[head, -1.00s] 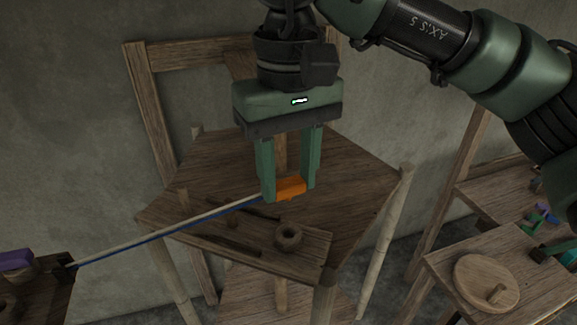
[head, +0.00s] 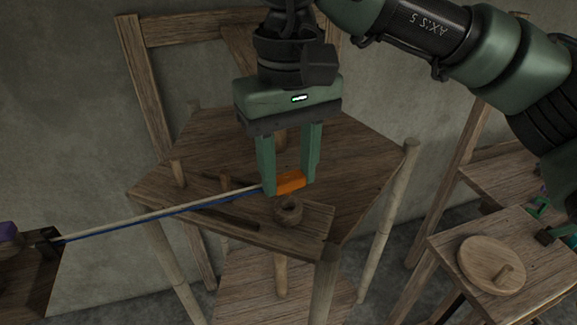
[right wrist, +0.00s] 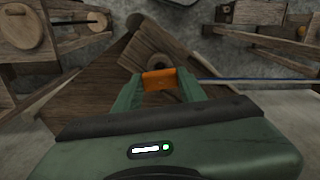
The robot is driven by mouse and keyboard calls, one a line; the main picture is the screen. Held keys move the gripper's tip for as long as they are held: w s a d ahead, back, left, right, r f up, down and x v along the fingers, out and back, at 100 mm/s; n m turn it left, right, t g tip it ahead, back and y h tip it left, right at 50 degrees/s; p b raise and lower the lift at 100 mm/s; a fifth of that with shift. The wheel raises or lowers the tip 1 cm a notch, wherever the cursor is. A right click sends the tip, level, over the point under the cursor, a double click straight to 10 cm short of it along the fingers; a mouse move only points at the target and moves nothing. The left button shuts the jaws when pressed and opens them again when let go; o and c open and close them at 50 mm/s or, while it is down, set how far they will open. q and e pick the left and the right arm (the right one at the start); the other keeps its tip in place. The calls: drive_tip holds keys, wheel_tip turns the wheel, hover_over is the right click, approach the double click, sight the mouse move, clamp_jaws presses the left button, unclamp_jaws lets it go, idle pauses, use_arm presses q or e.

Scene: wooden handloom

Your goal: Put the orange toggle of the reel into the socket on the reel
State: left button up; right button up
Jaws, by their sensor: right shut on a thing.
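My right gripper (head: 290,186) is shut on the orange toggle (head: 292,182) and holds it above the wooden stand. A pale and blue cord (head: 160,217) runs from the toggle to the left. A round wooden ring with a dark hole (head: 288,211), seemingly the socket, stands on the stand's front board, just below the toggle in the head view. In the right wrist view the toggle (right wrist: 159,80) lies between the fingers, with the ring (right wrist: 157,60) just beyond it. The toggle looks apart from the ring, but the exact gap is unclear. My left gripper is not in view.
The wooden stand (head: 355,175) has a flat top and round posts. A dark slot (head: 230,217) lies left of the ring. The cord's far end meets a dark holder (head: 48,241). A round wooden disc with a peg (head: 490,262) sits on a bench at right.

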drive_tip(key=shift+s+f, duration=0.1)
idle(0.4)
drive_tip(key=shift+f+b, duration=0.6)
drive_tip(key=shift+f, duration=0.2)
drive_tip(key=shift+f, duration=0.1)
drive_tip(key=shift+f+b, duration=0.45)
drive_tip(key=shift+f, duration=0.2)
idle(0.4)
drive_tip(key=o, duration=1.9)
drive_tip(key=shift+r, duration=0.15)
